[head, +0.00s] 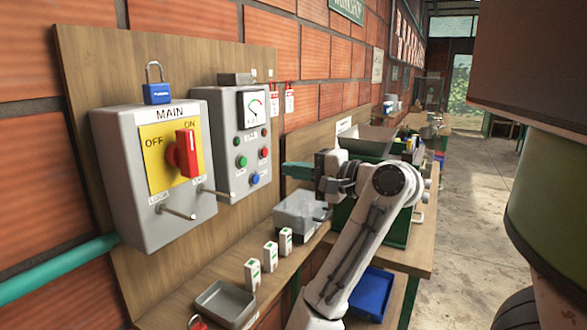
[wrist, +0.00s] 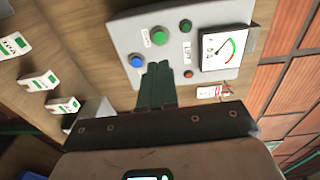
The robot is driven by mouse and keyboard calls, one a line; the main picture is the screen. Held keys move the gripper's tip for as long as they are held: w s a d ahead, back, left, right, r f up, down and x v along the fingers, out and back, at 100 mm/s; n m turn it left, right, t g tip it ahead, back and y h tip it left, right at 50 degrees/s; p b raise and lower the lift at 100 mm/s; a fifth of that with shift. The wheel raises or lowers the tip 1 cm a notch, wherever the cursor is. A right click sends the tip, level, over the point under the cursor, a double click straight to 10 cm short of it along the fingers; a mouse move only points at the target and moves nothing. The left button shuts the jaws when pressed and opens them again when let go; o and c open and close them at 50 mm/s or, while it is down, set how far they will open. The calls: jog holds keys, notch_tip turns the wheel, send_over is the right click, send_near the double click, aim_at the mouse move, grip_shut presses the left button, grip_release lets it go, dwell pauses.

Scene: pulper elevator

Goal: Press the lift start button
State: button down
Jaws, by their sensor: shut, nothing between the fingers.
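A grey control box (head: 228,105) hangs on the wooden wall board at left. It carries a larger green button (head: 241,161), a blue button (head: 255,179), small lamps and a dial gauge (head: 251,108). The green button (wrist: 159,36) and blue button (wrist: 137,60) also show in the wrist view. The labels are too small to read, so I cannot tell which is lift start. My gripper (head: 290,170) is shut and empty, right of the box. In the wrist view its closed teal fingers (wrist: 158,68) point toward the box, their tips just below the green button in the picture.
A MAIN switch box (head: 150,195) with a red handle (head: 186,152) and blue padlock (head: 157,92) stands left of the control box. The floor (head: 460,190) is open at right.

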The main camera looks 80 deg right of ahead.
aim_at(244, 162)
jog(key=p+x, duration=0.1)
jog(key=x, duration=1)
jog(key=shift+p, duration=0.4)
